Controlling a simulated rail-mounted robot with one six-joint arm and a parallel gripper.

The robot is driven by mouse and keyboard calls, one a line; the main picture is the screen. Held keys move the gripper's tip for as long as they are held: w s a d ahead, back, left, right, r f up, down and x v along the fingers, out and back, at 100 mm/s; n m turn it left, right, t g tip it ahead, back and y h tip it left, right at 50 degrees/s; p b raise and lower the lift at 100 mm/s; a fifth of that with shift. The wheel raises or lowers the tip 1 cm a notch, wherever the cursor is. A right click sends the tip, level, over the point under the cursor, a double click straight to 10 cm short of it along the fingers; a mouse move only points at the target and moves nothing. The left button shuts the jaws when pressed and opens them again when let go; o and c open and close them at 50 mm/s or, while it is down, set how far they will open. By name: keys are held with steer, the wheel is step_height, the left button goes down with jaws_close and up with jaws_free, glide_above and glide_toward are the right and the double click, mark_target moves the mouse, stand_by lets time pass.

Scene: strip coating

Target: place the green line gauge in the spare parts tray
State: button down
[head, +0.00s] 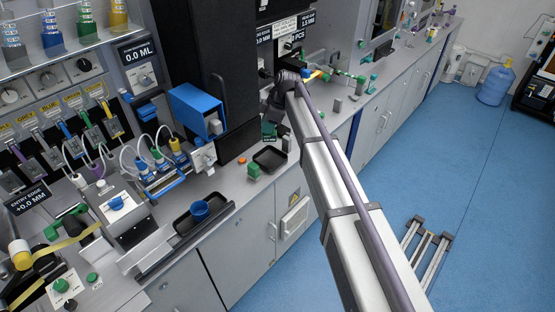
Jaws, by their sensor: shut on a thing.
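My gripper (270,124) hangs from the dark wrist at the far end of my arm, over the bench. It is small in the head view, and its fingers are hard to make out. It is shut on a small dark-green piece, which looks like the green line gauge (269,131). A shallow black tray (258,164), likely the spare parts tray, lies on the bench just below and in front of it in the picture. The tray looks empty. I cannot tell the exact height of the gauge above the bench.
A longer black tray (181,225) holds a blue cup (200,209). A blue box (196,110) and dark column rise behind. Blue floor (400,170) is open at right.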

mark_target(275, 132)
step_height(275, 132, down, 10)
steer(key=b, duration=0.9)
steer(key=shift+r, duration=0.25)
steer(key=shift+f, duration=0.15)
steer(key=c, duration=0.8)
jaws_free()
steer(key=shift+c, duration=0.2)
steer(key=shift+r+p, duration=0.35)
steer(key=shift+p, duration=0.15)
steer(key=p+v, duration=1)
steer(key=v, duration=0.1)
steer(key=shift+d+r+p, duration=0.2)
steer(key=shift+d+p, duration=0.05)
steer(key=shift+p, duration=0.05)
